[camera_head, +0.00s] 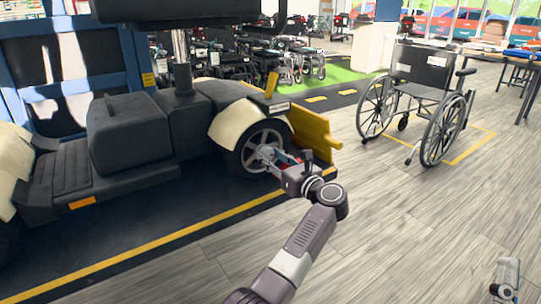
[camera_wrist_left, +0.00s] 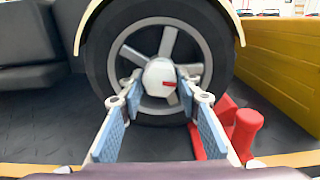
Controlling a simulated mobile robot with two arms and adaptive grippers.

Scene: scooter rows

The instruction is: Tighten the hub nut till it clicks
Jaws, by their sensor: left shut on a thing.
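The hub nut (camera_wrist_left: 160,77) is a pale, rounded cap with a red mark at the centre of the scooter's front wheel (camera_head: 258,148). The wheel has a black tyre and grey spokes and fills the top of the left wrist view (camera_wrist_left: 101,58). My left gripper (camera_head: 268,154) reaches to the wheel's hub. In the left wrist view its two blue-padded fingers (camera_wrist_left: 160,94) are shut on the nut, one tip at each side. The nut's lower edge is close between the tips.
Red upright parts (camera_wrist_left: 245,132) stand right of my fingers, beside the wheel. A yellow panel (camera_head: 312,134) stands just right of the wheel. A wheelchair (camera_head: 420,92) stands farther right. The wooden floor between is clear.

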